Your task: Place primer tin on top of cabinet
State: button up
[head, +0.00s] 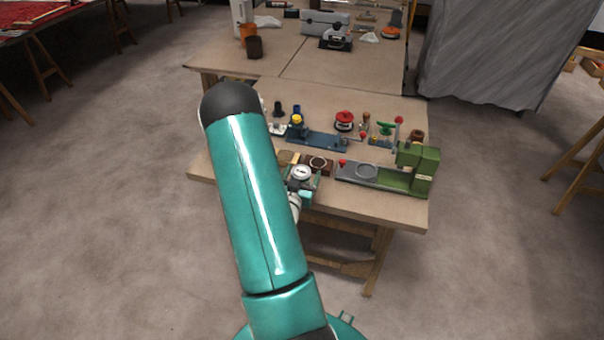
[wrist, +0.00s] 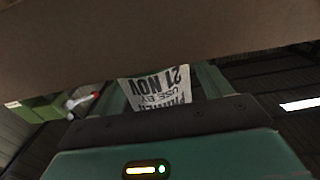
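The primer tin shows in the wrist view as a white label (wrist: 160,88) with upside-down print, "PRIMER", "USE BY" and "21 NOV". The rest of the tin is mostly hidden there. In the head view, a pale round lid (head: 302,173) at the front of the near bench appears to be the tin's. My gripper (head: 301,192) is at that lid, partly hidden by my arm. In the wrist view the green fingers of my gripper (wrist: 160,84) flank the label, with no clear gap on either side. I cannot pick out the cabinet.
The near bench (head: 400,213) holds a green machine (head: 418,168) right of my gripper, a blue tool (head: 318,138) and a red-topped item (head: 344,121) behind. A grey toolbox (head: 324,23) stands on the far bench. A grey sheet (head: 490,55) hangs at right. Floor is open on both sides.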

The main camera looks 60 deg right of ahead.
jog(key=shift+r, duration=0.2)
jog(key=s+a, duration=0.2)
jog(key=a, duration=0.9)
jog(key=shift+a, duration=0.4)
jog(key=shift+w, duration=0.15)
